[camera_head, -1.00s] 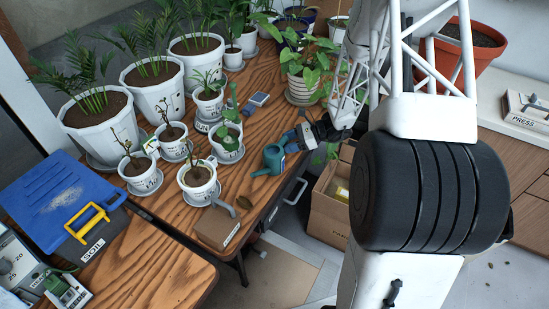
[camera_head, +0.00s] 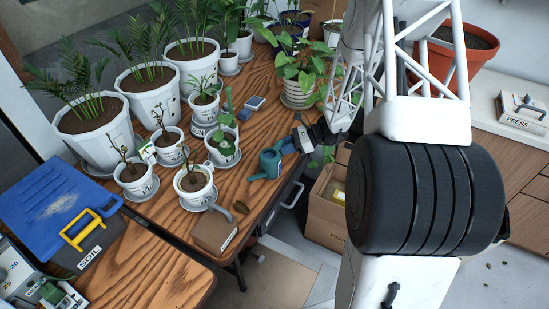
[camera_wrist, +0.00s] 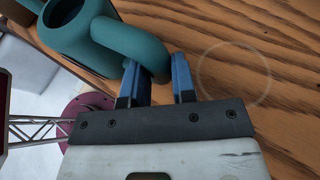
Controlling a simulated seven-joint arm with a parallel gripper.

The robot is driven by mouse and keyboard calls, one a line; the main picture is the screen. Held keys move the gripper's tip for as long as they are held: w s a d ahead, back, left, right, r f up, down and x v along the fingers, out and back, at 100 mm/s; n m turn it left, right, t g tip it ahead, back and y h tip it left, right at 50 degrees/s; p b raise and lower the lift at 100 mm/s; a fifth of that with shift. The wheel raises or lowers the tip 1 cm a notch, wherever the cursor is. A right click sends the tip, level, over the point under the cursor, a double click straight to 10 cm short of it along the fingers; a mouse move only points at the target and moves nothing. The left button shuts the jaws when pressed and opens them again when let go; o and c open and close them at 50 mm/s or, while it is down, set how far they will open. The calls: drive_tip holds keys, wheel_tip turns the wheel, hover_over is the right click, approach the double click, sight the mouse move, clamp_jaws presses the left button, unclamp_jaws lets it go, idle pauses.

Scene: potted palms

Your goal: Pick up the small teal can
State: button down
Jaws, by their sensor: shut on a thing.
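The small teal can (camera_head: 270,163) is a watering can near the right edge of the wooden bench, upright or nearly so. In the wrist view its body (camera_wrist: 72,38) fills the top left, with the thick curved handle (camera_wrist: 135,45) reaching right. My gripper (camera_wrist: 158,80) has blue fingers, one on each side of the handle's end, and is shut on it. In the head view my gripper (camera_head: 289,145) comes from the right, against the can. I cannot tell whether the can's base touches the bench.
Several white potted plants (camera_head: 193,193) stand close on the can's left. A brown box (camera_head: 215,232) sits in front of it. A pale ring mark (camera_wrist: 233,76) lies on bare wood (camera_wrist: 290,110). A cardboard box (camera_head: 325,215) stands below the bench's right side.

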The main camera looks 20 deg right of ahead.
drive_tip(key=shift+r, duration=0.2)
drive_tip(key=shift+r, duration=1.7)
drive_tip(key=s+a+r, duration=0.1)
drive_tip(key=s+a, duration=0.1)
drive_tip(key=s, duration=1.4)
drive_tip(key=shift+w+d+r, duration=0.1)
drive_tip(key=shift+w+r, duration=0.05)
drive_tip(key=w+d+r+m+t+h, duration=0.1)
drive_tip(key=w+r+m+t, duration=0.2)
drive_tip(key=w, duration=0.8)
drive_tip(key=w+d+r+m+t+h, duration=0.1)
drive_tip(key=w+r, duration=0.4)
drive_tip(key=w, duration=0.7)
drive_tip(key=shift+w+d+r+m+t+h, duration=0.25)
drive_tip(key=shift+r+m+t+h, duration=0.2)
drive_tip(key=shift+m+t, duration=0.6)
drive_tip(key=shift+f, duration=0.2)
